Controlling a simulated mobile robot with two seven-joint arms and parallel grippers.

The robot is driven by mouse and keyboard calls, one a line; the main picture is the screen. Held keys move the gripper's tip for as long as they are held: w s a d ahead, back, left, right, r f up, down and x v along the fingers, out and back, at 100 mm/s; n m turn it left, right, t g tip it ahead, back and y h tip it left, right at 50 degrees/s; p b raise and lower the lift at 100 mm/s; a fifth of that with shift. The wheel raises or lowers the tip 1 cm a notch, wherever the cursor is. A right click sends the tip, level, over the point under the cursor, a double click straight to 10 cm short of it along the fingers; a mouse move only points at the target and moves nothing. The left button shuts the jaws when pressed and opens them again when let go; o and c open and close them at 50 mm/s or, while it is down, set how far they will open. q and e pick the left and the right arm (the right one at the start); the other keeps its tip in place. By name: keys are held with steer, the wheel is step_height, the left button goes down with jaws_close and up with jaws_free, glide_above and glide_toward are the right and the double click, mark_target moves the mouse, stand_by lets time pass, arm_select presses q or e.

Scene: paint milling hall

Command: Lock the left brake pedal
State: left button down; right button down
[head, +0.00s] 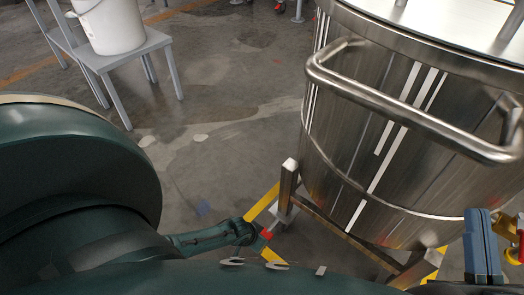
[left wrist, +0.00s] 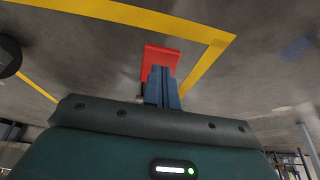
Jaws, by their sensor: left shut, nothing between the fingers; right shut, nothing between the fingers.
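A red brake pedal (head: 266,234) shows in the head view, low at the near left corner of the steel vessel's (head: 395,140) frame. It also shows in the left wrist view as a red plate (left wrist: 161,58). My left gripper (left wrist: 163,75) is shut and empty, its blue fingers overlapping the pedal's lower edge in that view. I cannot tell whether they touch. In the head view my left arm hides part of the pedal's surroundings, and the fingers are not clear. My right gripper (head: 482,245) is shut and empty at the lower right, beside the vessel.
Yellow floor tape (head: 262,203) marks a corner around the frame (head: 335,220). The vessel has a thick bar handle (head: 410,112). A grey stand (head: 135,50) with a white bucket (head: 108,22) is at upper left. The floor between stand and vessel is clear.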

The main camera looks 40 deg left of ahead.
arm_select(q)
steer(key=shift+s+f, duration=0.1)
steer(key=shift+f, duration=0.8)
arm_select(e)
steer(key=shift+r+n+y, duration=0.3)
steer(key=shift+r+n, duration=0.1)
steer(key=shift+r, duration=0.1)
